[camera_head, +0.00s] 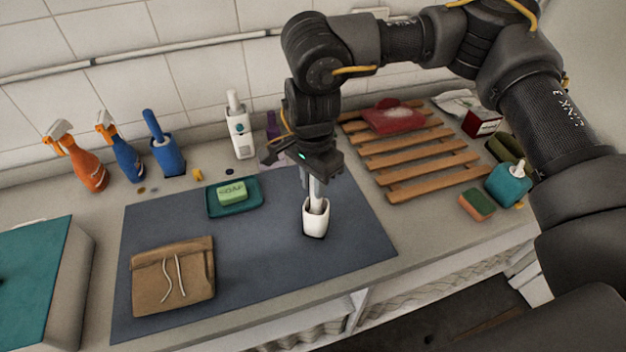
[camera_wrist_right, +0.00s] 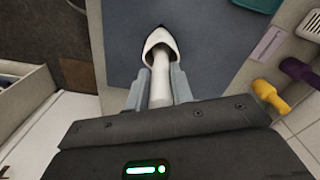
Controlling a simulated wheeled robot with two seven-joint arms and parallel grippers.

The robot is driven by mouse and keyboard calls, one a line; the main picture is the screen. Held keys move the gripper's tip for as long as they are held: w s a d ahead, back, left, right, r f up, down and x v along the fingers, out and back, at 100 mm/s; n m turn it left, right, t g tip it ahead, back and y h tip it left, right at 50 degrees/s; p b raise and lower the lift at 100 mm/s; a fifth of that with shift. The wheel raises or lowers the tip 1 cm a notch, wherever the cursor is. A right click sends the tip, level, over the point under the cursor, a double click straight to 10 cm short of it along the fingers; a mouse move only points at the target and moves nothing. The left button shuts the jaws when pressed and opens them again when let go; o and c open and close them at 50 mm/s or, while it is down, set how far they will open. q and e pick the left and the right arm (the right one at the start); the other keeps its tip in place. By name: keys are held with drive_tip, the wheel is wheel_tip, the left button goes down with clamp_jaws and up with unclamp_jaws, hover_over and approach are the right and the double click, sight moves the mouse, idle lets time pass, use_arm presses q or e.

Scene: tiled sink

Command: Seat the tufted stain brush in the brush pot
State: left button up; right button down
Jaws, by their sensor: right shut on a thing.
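The white brush pot (camera_head: 315,224) stands on the dark blue-grey mat. In the right wrist view the pot (camera_wrist_right: 161,40) lies straight ahead, its mouth towards me. The brush shows as a pale handle (camera_wrist_right: 160,82) running into the pot's mouth; its tufted head is hidden. My right gripper (camera_head: 313,188) is above the pot and shut on the handle, with one finger on each side of it in the wrist view. I cannot tell whether the brush touches the pot's bottom. My left gripper is not in view.
A green soap on a teal dish (camera_head: 253,209) and a brown paper bag (camera_head: 172,278) lie on the mat. Behind stand spray bottles (camera_head: 87,167), a blue brush holder (camera_head: 168,155) and a white holder (camera_head: 240,136). A wooden rack (camera_head: 426,164) lies right. Mat around the pot is clear.

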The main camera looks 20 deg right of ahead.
drive_tip(key=shift+f+b, duration=0.45)
drive_tip(key=shift+f, duration=0.25)
drive_tip(key=c, duration=1.1)
unclamp_jaws()
drive_tip(key=shift+c, duration=0.2)
drive_tip(key=shift+r, duration=0.1)
wheel_tip(320, 180, up, 11)
drive_tip(key=shift+f+b, duration=0.2)
drive_tip(key=shift+b, duration=0.7)
drive_tip(key=shift+s+a+f, duration=0.1)
